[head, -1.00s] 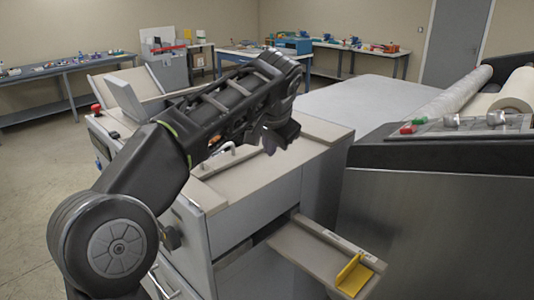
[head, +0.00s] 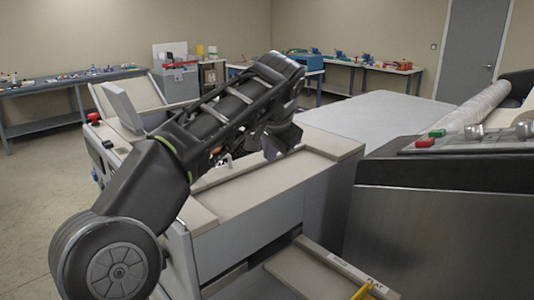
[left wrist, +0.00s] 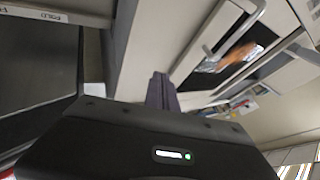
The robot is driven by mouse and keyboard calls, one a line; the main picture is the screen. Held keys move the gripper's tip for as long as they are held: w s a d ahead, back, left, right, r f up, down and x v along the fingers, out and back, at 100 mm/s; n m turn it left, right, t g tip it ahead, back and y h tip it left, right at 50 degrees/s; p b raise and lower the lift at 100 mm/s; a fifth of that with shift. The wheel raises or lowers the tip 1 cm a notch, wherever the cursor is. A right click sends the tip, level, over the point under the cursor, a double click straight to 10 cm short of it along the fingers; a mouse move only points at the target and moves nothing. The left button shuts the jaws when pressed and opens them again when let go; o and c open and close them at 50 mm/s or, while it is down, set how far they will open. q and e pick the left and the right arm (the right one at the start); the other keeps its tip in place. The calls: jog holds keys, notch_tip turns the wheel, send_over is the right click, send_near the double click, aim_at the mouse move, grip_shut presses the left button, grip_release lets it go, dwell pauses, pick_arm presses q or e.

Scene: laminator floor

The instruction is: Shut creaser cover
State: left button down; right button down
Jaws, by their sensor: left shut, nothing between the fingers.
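The creaser is the grey machine with a beige top (head: 270,190) in the middle of the head view. A pale handle (head: 222,164) stands on its top, partly hidden behind my left arm. Which panel is the cover, and whether it stands open, I cannot tell for sure. My left gripper (head: 272,150) is over the far part of the top, its fingers largely hidden by its own body. In the left wrist view its dark fingers (left wrist: 160,92) are together and empty. There a pale bar handle (left wrist: 238,32) lies apart from the fingertips. My right gripper is not in view.
A dark-topped machine with a roll (head: 480,105) stands close on the right. A tray with a yellow guide (head: 364,291) sticks out from the creaser's front. A small tilted panel (head: 122,106) stands at its left. Benches (head: 75,90) line the walls.

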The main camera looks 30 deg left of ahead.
pick_arm(q)
jog(key=x, duration=0.8)
jog(key=shift+p, duration=0.3)
jog(key=a, duration=0.1)
jog(key=w+a+p, duration=0.1)
jog(key=a, duration=0.1)
jog(key=shift+w+a+f, duration=0.1)
jog(key=shift+a+f, duration=0.05)
jog(key=shift+f, duration=0.05)
jog(key=shift+w+a+p, duration=0.15)
jog(key=shift+a+p, duration=0.15)
jog(key=shift+a, duration=0.1)
